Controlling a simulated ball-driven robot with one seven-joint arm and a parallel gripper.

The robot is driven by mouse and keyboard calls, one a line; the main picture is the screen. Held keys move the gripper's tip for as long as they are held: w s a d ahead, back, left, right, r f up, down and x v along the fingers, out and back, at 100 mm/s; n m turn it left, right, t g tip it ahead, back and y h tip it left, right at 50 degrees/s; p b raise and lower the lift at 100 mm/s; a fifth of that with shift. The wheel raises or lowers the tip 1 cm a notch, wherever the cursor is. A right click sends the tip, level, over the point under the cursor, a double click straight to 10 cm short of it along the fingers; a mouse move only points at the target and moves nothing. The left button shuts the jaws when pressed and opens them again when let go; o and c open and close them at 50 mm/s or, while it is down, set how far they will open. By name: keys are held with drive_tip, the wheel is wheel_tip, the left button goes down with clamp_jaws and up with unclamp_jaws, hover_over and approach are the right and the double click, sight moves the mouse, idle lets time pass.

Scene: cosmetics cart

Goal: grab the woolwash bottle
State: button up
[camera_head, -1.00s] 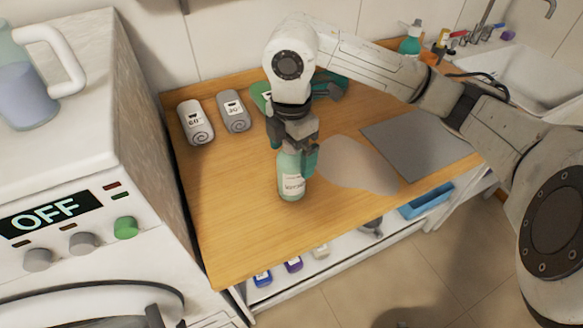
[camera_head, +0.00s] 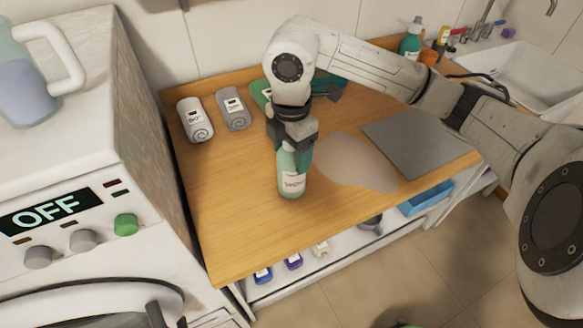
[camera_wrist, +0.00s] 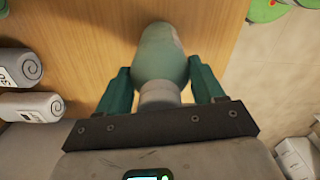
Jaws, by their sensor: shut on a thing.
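The woolwash bottle (camera_head: 292,181) is pale green with a white label. It stands upright on the wooden counter, near the front edge. My gripper (camera_head: 294,158) is above it, with its fingers around the bottle's top, and is shut on it. In the wrist view the bottle (camera_wrist: 160,50) lies between the two green fingers of my gripper (camera_wrist: 163,88), which flank its pale neck. The fingers hide part of the bottle's top in the head view, and the label is too small to read surely.
Rolled grey towels (camera_head: 195,120) lie at the back left of the wooden counter (camera_head: 235,220). A grey mat (camera_head: 415,142) and a pale patch (camera_head: 352,163) lie to the right. A washing machine (camera_head: 70,220) stands left. A sink (camera_head: 525,75) is at the far right.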

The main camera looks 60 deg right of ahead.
drive_tip(key=c, duration=0.5)
drive_tip(key=shift+r, duration=0.1)
drive_tip(key=shift+c, duration=0.2)
